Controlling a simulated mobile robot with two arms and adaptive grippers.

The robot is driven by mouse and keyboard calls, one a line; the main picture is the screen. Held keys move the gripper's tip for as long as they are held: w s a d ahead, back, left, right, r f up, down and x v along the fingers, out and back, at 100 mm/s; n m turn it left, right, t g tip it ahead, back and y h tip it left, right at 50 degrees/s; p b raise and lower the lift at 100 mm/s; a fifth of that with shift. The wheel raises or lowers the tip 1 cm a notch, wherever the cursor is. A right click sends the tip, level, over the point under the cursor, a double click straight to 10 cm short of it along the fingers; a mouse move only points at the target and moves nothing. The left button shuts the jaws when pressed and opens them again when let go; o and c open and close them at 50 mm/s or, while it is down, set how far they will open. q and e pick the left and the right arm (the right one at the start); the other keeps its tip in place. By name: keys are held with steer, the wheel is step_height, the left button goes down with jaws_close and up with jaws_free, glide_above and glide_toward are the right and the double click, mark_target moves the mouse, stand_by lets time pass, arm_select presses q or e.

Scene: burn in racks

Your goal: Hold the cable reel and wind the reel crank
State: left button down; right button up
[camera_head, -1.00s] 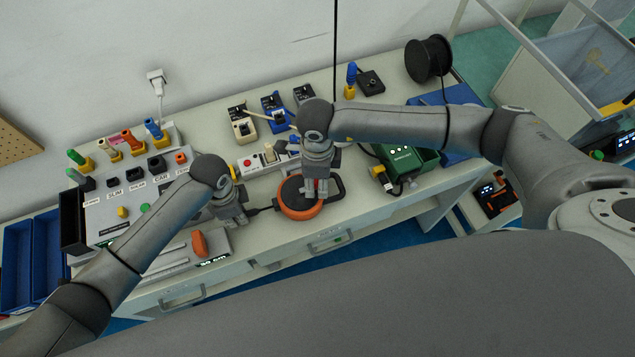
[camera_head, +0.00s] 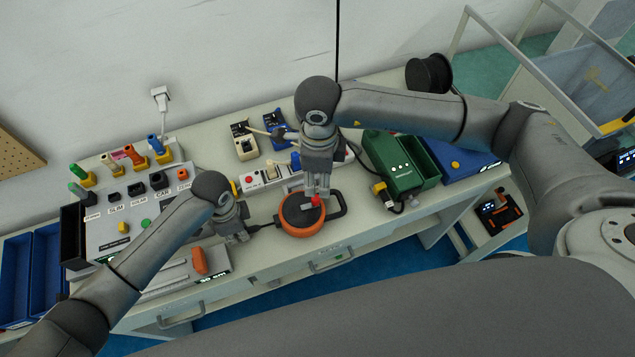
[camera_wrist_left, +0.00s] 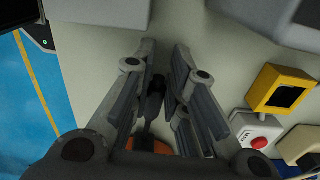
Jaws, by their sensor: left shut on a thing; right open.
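The cable reel (camera_head: 291,228) is a flat orange drum with a dark top, lying on the bench near its front edge. It has a black loop handle (camera_head: 338,205) on its right. The red crank knob (camera_head: 317,201) shows on its top. My right gripper (camera_head: 318,190) points down at the knob, open; whether it touches the knob I cannot tell. My left gripper (camera_head: 243,234) is shut on the reel's black cable end (camera_wrist_left: 153,98), left of the drum.
A green open box (camera_head: 402,170) stands right of the reel, with a blue case (camera_head: 462,162) beyond. A power strip (camera_head: 262,176) lies behind the reel. A grey panel with plugs and sockets (camera_head: 105,237) is at left. A black spool (camera_head: 428,74) stands at the back.

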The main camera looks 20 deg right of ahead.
mark_target(316, 198)
steer(key=f+m, duration=0.3)
steer(key=f, duration=0.1)
steer(key=f+m, duration=0.3)
steer(key=f, duration=0.1)
steer(key=w+f+m, duration=0.1)
steer(key=f+m, duration=0.2)
steer(key=f, duration=0.1)
steer(key=shift+a+m, duration=0.2)
steer(key=shift+m, duration=0.2)
steer(key=shift+c, duration=0.3)
jaws_close()
